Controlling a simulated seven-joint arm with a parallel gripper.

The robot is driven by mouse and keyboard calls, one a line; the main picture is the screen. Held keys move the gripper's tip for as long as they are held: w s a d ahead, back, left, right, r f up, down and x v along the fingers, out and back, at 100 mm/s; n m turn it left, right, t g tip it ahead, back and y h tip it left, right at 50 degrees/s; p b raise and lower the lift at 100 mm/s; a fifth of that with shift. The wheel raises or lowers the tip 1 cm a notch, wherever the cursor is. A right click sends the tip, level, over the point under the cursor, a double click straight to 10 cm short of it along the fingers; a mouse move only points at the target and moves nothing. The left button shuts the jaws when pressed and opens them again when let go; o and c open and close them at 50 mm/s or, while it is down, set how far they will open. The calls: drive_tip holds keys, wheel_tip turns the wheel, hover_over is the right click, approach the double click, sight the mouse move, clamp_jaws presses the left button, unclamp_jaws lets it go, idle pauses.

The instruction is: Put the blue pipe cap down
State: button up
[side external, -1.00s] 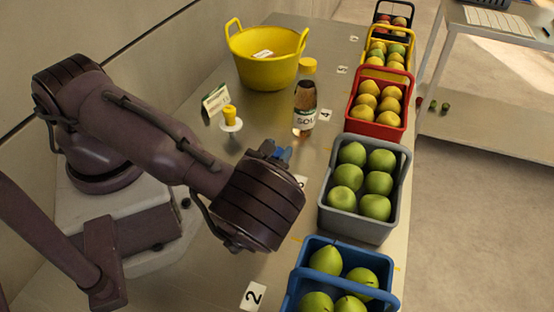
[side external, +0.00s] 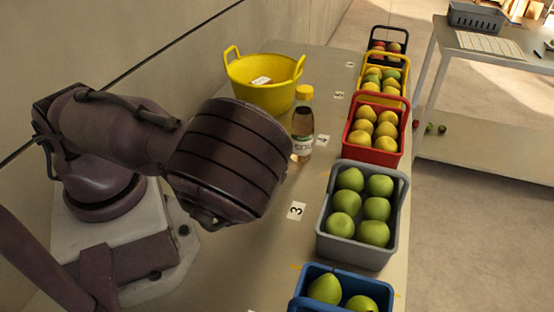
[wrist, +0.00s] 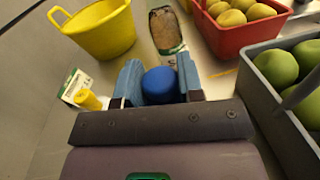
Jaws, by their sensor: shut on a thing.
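The blue pipe cap (wrist: 160,85) is round and sits between the blue fingers of my gripper (wrist: 159,88) in the wrist view. My gripper is shut on it. Whether the cap touches the table is not clear from the wrist view. In the side view my dark wrist hides the fingers and the cap.
A yellow tub (side external: 265,85) stands at the back, with a bottle (side external: 302,125) in front of it. A red basket (side external: 374,135) and a grey basket (side external: 362,215) of fruit line the right edge. A yellow-topped item (wrist: 89,100) and card (wrist: 75,84) stand left of my fingers.

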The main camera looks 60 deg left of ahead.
drive_tip(key=w+d+r+m+t+h, duration=0.1)
drive_tip(key=w+d+r+h, duration=0.1)
drive_tip(key=w+r, duration=0.8)
drive_tip(key=w+a+r+n+g+y, duration=0.1)
drive_tip(key=w+a+n+g+y, duration=0.3)
drive_tip(key=a, duration=0.6)
drive_tip(key=w+a+r+n+g+y, duration=0.1)
drive_tip(key=w+a+n+g+y, duration=0.15)
drive_tip(key=w+a, duration=0.55)
drive_tip(key=w+a+f+m, duration=0.1)
drive_tip(key=w+a+f, duration=0.2)
drive_tip(key=a, duration=0.1)
drive_tip(key=shift+t, duration=0.35)
drive_tip(key=f, duration=1.7)
drive_tip(key=shift+w+d+f, duration=0.1)
drive_tip(key=shift+w+f, duration=0.15)
drive_tip(key=shift+f, duration=0.1)
